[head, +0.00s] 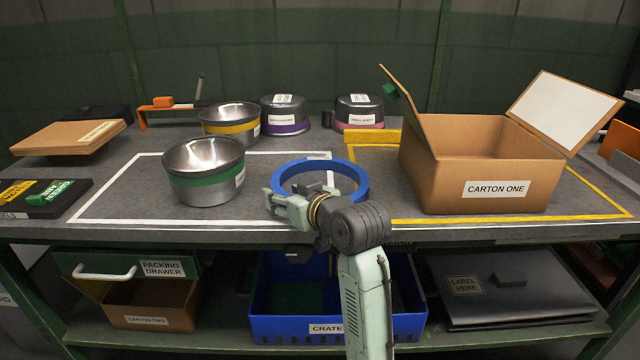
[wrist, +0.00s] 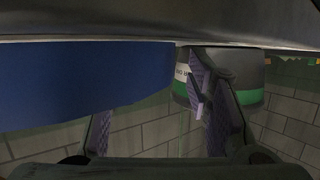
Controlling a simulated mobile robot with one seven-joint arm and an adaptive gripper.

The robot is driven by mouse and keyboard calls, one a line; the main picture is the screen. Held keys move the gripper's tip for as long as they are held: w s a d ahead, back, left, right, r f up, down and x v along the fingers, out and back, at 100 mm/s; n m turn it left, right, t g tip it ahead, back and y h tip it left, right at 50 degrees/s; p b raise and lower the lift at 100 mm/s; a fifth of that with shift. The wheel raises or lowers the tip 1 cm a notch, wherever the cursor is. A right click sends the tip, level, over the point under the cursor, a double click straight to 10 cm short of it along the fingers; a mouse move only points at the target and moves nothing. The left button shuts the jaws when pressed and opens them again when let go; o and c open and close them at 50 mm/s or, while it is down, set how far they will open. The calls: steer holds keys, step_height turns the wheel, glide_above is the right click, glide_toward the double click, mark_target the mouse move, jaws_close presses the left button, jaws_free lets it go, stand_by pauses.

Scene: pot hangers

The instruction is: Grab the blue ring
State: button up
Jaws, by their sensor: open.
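The blue ring (head: 362,181) sits at the front middle of the grey tabletop, at the right edge of the white-outlined area. My gripper (head: 276,200) is at the ring's front left side, and my wrist hides the ring's front part. In the wrist view, the ring's blue wall (wrist: 80,85) fills the left side, close to the camera. The open fingers (wrist: 160,115) show below and beside it, with the wall's right end between them in the picture. I cannot tell whether they touch the ring. No object is visibly held.
A green-banded pot (head: 204,172) stands left of my gripper, and it also shows in the wrist view (wrist: 251,75). A yellow-banded pot (head: 231,121) is behind it. Carton one (head: 480,180) stands open at right. A blue crate (head: 290,328) is on the lower shelf.

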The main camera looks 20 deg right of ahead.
jaws_close()
stand_by(0.5)
